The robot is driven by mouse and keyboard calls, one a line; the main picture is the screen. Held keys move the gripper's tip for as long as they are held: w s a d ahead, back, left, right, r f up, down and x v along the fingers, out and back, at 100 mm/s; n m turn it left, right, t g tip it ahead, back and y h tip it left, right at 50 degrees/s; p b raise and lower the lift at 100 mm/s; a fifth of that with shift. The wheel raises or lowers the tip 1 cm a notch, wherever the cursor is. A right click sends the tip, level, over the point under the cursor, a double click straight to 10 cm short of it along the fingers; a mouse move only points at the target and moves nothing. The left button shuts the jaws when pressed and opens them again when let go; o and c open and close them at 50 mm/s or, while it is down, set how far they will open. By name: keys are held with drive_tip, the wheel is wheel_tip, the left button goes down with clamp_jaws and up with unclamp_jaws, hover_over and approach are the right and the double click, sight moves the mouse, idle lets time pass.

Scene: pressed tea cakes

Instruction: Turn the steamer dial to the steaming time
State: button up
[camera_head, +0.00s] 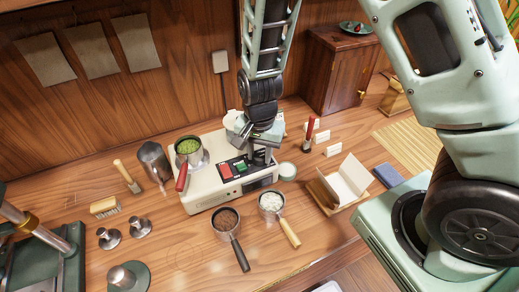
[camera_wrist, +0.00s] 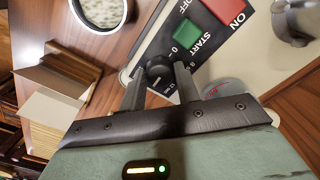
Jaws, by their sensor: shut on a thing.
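The steamer (camera_head: 205,197) is a cream box on the wooden counter. Its black control panel (camera_head: 246,185) carries a red button (camera_head: 225,171) and a green button (camera_head: 241,165). In the wrist view the red button (camera_wrist: 225,8) is marked ON and the green one (camera_wrist: 185,43) START. The black dial (camera_wrist: 158,68) sits below START, with scale marks partly hidden around it. My gripper (camera_wrist: 160,82) has its fingers on either side of the dial and is shut on it. In the head view my gripper (camera_head: 261,158) covers the dial. I cannot read the dial's setting.
A pan of green leaves (camera_head: 188,147) stands on the steamer's left. Pans of brown (camera_head: 227,219) and white material (camera_head: 271,202) stand in front, handles forward. A small white-filled bowl (camera_head: 288,170) and a card holder (camera_head: 343,183) are to the right. The counter's front edge is clear.

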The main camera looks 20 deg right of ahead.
sight(259, 156)
drive_tip(key=shift+m, duration=0.4)
drive_tip(key=o, duration=1)
drive_tip(key=shift+c, duration=0.2)
wheel_tip(259, 156, up, 18)
drive_tip(key=shift+f, duration=0.25)
